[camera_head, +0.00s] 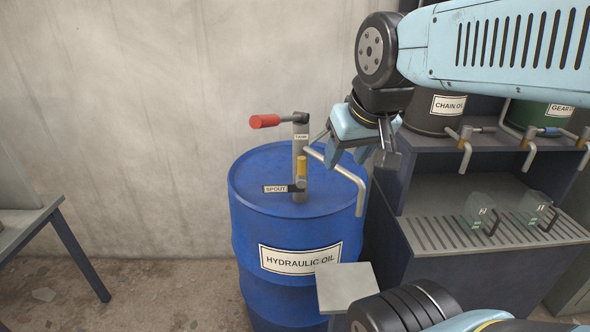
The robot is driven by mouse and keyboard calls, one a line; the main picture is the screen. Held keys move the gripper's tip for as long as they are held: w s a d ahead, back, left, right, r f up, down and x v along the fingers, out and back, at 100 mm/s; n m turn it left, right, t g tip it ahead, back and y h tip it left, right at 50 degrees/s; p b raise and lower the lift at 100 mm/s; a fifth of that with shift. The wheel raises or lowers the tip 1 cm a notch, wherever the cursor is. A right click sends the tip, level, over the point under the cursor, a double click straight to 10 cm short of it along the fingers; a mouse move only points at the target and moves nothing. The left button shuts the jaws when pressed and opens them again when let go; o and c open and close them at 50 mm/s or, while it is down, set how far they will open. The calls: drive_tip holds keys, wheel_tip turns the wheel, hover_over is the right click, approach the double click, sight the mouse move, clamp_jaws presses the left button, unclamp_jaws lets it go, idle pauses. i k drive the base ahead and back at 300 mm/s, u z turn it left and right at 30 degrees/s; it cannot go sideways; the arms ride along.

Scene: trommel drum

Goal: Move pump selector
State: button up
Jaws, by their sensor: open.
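The blue drum (290,225), labelled HYDRAULIC OIL, stands near the wall with a hand pump on its lid. The pump has a grey upright post (299,146), a red-handled crank (265,121) pointing left, and a bent grey spout pipe (342,172) running down to the right. The selector, a small yellow lever (302,166), stands upright on the front of the post. A SPOUT label (275,189) is at the lower left of its pivot; a small label (301,136) above is hard to read. My gripper (348,152) is open and empty, right of the post, apart from the lever.
A dark rack (424,226) at right holds a CHAIN OIL drum (433,112), a green gear oil drum (540,117), taps and two clear jugs (480,212) on a slatted shelf. A grey stand (346,286) is before the drum. A table (25,232) is at left. Floor between is clear.

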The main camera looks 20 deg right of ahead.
sight(301, 183)
drive_tip(key=k, duration=1.25)
drive_tip(key=z, duration=0.2)
drive_tip(key=i, duration=0.8)
drive_tip(key=z, duration=0.25)
